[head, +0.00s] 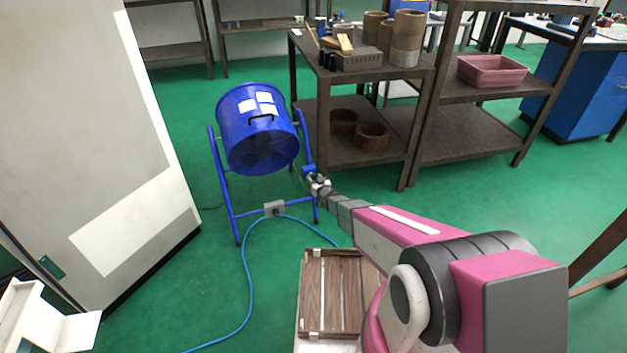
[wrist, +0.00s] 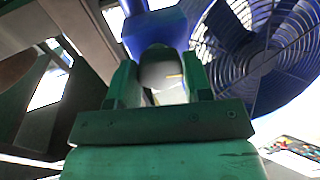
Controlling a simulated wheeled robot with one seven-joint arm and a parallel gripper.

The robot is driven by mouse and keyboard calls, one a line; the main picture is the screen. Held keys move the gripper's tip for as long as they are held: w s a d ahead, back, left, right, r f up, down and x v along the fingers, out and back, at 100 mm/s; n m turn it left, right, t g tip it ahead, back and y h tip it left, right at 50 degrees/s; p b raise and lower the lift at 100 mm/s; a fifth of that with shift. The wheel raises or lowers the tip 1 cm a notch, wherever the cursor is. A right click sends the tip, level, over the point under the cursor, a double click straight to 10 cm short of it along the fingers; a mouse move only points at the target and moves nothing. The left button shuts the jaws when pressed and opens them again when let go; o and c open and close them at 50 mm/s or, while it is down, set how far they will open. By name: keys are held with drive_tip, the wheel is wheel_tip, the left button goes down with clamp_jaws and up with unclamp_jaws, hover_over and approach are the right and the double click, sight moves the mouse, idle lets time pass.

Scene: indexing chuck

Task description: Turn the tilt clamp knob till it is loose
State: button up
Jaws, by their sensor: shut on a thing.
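The blue drum fan (head: 258,135) hangs in a blue tube stand (head: 226,190) on the floor, its grille facing me and tilted. My gripper (head: 318,184) is at the right-hand pivot of the fan, by a small blue bracket (head: 308,169). In the wrist view the green fingers of my gripper (wrist: 163,84) are on both sides of a pale grey rounded knob (wrist: 162,72), shut on it. A blue bracket (wrist: 152,30) stands just beyond the knob, and the fan grille (wrist: 262,50) fills the right. The knob's thread is hidden.
A dark shelf unit (head: 365,77) with pots and a grey basket stands close behind the fan on the right. A wooden slatted crate (head: 320,290) lies below my arm.

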drive_tip(key=shift+n, duration=0.4)
drive_tip(key=n, duration=0.5)
drive_tip(key=shift+a+g+h, duration=0.1)
drive_tip(key=shift+g+h, duration=0.2)
drive_tip(key=n+h, duration=0.1)
drive_tip(key=n, duration=0.5)
drive_tip(key=shift+s, duration=0.1)
drive_tip(key=n+h, duration=0.1)
drive_tip(key=n, duration=0.4)
drive_tip(key=shift+a+n, duration=0.1)
drive_tip(key=shift+n, duration=0.2)
drive_tip(key=n+h, duration=0.1)
drive_tip(key=n, duration=0.3)
drive_tip(key=shift+f+n+t, duration=0.1)
drive_tip(key=shift+n+t, duration=0.3)
drive_tip(key=o, duration=0.9)
drive_tip(key=shift+s, duration=0.15)
